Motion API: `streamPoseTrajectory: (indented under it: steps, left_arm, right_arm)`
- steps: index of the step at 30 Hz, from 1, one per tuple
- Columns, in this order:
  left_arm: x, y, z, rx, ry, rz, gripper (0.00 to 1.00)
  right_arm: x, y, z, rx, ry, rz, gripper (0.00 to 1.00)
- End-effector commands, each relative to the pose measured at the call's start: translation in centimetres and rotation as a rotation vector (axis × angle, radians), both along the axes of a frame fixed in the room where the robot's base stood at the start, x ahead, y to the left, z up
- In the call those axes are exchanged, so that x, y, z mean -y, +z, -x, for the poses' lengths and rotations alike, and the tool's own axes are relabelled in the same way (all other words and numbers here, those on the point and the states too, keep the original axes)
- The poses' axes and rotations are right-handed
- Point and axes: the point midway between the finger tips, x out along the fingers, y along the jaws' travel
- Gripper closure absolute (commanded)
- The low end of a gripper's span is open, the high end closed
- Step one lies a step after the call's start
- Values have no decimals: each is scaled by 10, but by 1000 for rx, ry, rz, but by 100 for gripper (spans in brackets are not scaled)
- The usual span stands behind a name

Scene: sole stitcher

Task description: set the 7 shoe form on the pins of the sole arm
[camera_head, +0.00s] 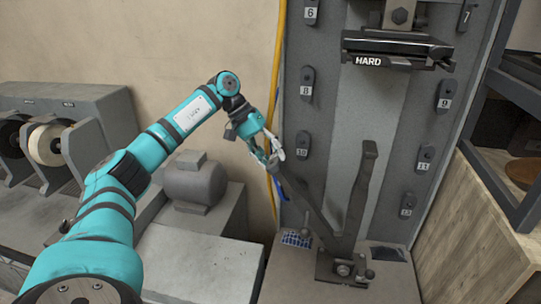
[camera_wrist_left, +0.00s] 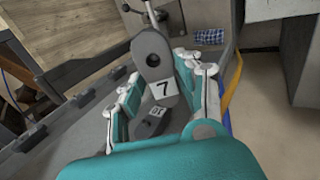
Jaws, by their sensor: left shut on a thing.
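My left gripper (camera_head: 272,157) hangs in front of the left edge of the grey panel, close to the number 10 plate. In the left wrist view the 7 shoe form (camera_wrist_left: 154,62), a dark grey rounded piece with a hole and a white 7 tag, is between its fingers, which are shut on it. In the head view I cannot make the form out. The sole arm (camera_head: 362,195) seems to be the dark upright on a foot at the panel's base, right of the gripper. Its pins are too small to tell. My right gripper is not in view.
The panel carries numbered plates, including 8 (camera_head: 307,84), 10 (camera_head: 301,141) and 9 (camera_head: 445,90). A HARD-marked press head (camera_head: 398,54) juts out above. A slanted dark bar (camera_head: 318,212) stands between gripper and upright. A grey motor (camera_head: 194,178) is at left, a wooden cabinet (camera_head: 475,240) at right.

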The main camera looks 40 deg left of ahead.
Motion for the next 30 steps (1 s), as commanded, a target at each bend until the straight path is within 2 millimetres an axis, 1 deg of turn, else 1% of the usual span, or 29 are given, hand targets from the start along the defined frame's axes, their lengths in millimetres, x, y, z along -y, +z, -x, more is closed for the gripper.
streamPoseTrajectory:
  steps: [5,6,11,12,17,19,22,26,30]
  left_arm:
    - [0,1,0,2,0,1,100]
    - [0,1,0,2,0,1,61]
    - [0,1,0,2,0,1,40]
    - [0,1,0,2,0,1,38]
    - [0,1,0,1,1,1,38]
    - [0,0,0,-2,0,0,38]
    - [-3,4,1,1,1,0,38]
    - [-12,20,6,3,2,-1,38]
    - [-27,46,14,5,4,1,38]
  right_arm:
    - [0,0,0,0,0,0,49]
    - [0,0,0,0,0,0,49]
    - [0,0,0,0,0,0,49]
    - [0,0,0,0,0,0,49]
    - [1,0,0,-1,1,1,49]
    - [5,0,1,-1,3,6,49]
    - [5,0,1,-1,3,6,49]
    - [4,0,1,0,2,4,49]
    - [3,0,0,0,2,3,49]
